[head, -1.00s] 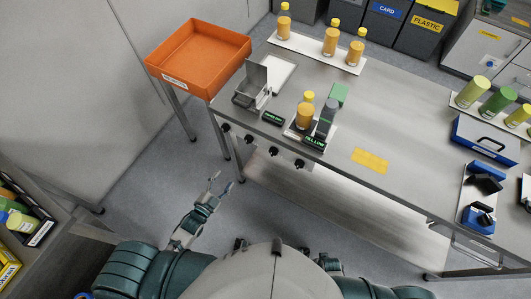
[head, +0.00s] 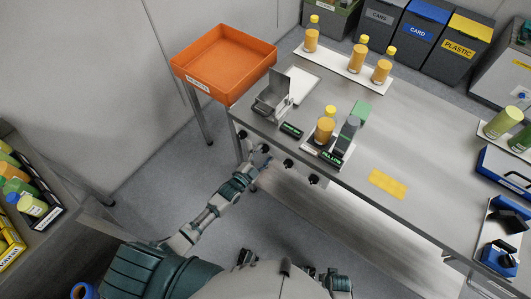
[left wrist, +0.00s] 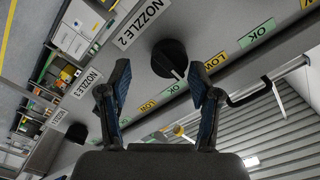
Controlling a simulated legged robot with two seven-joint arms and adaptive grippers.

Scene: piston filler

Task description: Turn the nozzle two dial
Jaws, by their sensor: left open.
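The nozzle two dial (left wrist: 168,56) is a round black knob with a pale pointer line, on the grey panel beside the "NOZZLE 2" label (left wrist: 141,23). "LOW" and "OK" tags (left wrist: 216,63) lie beside it. In the head view the matching knob (head: 265,148) is on the table's front edge, partly hidden by my gripper. My left gripper (left wrist: 158,82) is open, its two fingers pointing at the panel. The dial shows beyond the fingertips and between them, with nothing held. In the head view the left gripper (head: 256,160) is close to the front edge.
Other black knobs (head: 288,163) line the same edge, close to my gripper. Above stand a filler with a bottle (head: 325,130) and a small green display (head: 291,130). An orange tray (head: 222,62) is at the left end. Open floor lies below the left arm.

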